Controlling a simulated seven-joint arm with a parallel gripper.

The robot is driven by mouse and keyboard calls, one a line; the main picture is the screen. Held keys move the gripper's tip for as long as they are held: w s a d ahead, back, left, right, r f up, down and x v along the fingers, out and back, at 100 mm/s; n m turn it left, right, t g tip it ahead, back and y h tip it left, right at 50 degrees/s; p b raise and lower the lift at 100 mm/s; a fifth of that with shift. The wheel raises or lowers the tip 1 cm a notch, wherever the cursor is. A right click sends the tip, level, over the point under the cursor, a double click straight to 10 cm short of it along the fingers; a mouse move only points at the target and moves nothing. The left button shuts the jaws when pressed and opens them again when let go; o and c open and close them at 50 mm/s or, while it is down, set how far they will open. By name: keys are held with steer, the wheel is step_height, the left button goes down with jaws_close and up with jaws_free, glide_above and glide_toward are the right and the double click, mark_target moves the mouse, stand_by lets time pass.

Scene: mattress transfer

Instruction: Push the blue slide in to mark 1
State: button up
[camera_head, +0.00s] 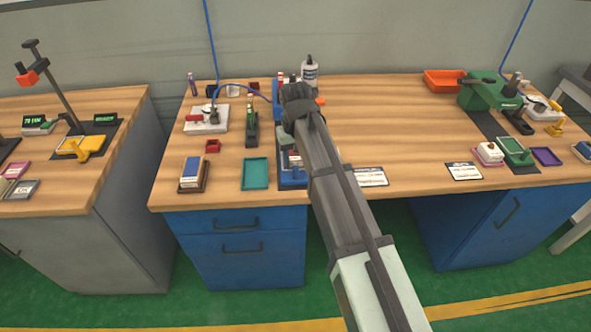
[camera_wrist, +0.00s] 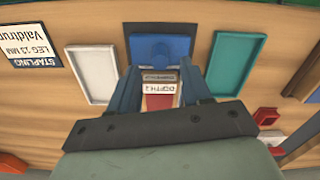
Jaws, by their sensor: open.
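A blue block (camera_wrist: 160,47), which looks like the blue slide, sits at the top centre of the wrist view, just beyond my fingertips. A white label (camera_wrist: 159,87) with upside-down depth lettering lies between the fingers, with a red part (camera_wrist: 158,102) beside it. I cannot make out mark 1 clearly. My gripper (camera_wrist: 160,68) is open, its fingers on either side of the label; contact with the block cannot be told.
A teal tray (camera_head: 256,174) lies left of the fixture, and a stapling card (camera_head: 369,176) lies right of it. A white tray (camera_wrist: 91,73) flanks the fixture in the wrist view. A white bottle (camera_head: 310,73) stands behind my gripper. The table's right middle is clear.

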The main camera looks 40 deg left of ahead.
mark_target(296, 168)
steer(key=shift+f, duration=2.6)
steer(key=shift+c, duration=0.2)
jaws_close()
